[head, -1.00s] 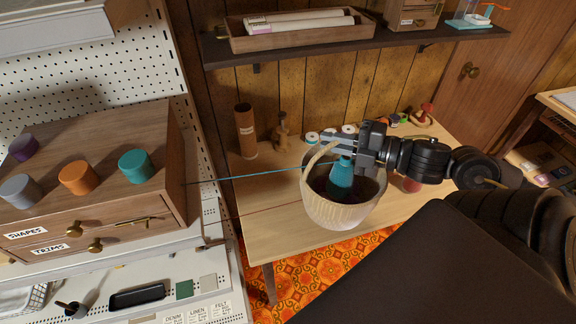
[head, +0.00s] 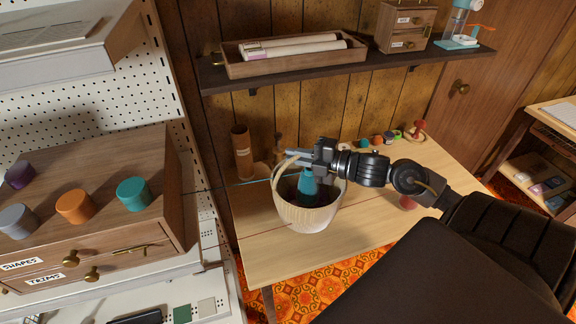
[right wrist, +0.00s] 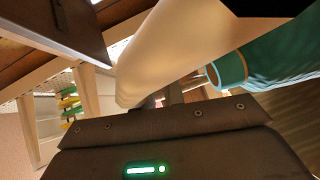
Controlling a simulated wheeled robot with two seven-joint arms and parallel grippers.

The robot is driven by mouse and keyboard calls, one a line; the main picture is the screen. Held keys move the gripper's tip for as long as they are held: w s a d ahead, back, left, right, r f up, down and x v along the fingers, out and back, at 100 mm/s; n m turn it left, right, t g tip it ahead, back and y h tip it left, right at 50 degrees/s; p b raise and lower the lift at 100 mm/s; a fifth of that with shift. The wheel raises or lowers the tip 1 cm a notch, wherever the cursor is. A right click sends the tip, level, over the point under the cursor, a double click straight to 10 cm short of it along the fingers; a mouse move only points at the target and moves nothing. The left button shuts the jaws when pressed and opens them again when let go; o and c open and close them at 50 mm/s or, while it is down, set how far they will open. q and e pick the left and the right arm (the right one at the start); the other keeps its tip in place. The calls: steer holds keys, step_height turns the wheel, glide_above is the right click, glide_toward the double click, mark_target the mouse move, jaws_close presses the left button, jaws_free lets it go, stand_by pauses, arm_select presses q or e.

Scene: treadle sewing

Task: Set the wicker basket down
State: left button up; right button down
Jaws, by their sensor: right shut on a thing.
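The pale wicker basket (head: 305,217) is upright over the light wooden table in the head view. My right gripper (head: 302,156) is shut on the top of its hoop handle (head: 279,168). A teal cone of thread (head: 308,186) stands inside the basket, and a thin teal thread runs from it to the left. I cannot tell whether the basket's bottom touches the table. In the right wrist view the pale handle (right wrist: 180,50) fills the middle, with the teal cone (right wrist: 228,72) at the right. My left gripper is not in view.
Small spools (head: 377,140) line the back. A drawer cabinet (head: 90,215) stands left, and a dark shelf (head: 300,75) hangs above.

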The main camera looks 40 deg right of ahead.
steer(key=w+f+p, duration=0.2)
steer(key=w+f, duration=0.1)
steer(key=f, duration=0.4)
steer(key=shift+w+f, duration=0.25)
steer(key=shift+w, duration=0.1)
steer(key=shift+a+f, duration=0.1)
steer(key=c, duration=1.5)
jaws_free()
steer(key=shift+s, duration=0.1)
steer(key=b+v, duration=0.2)
steer(key=v, duration=1)
steer(key=shift+b, duration=0.35)
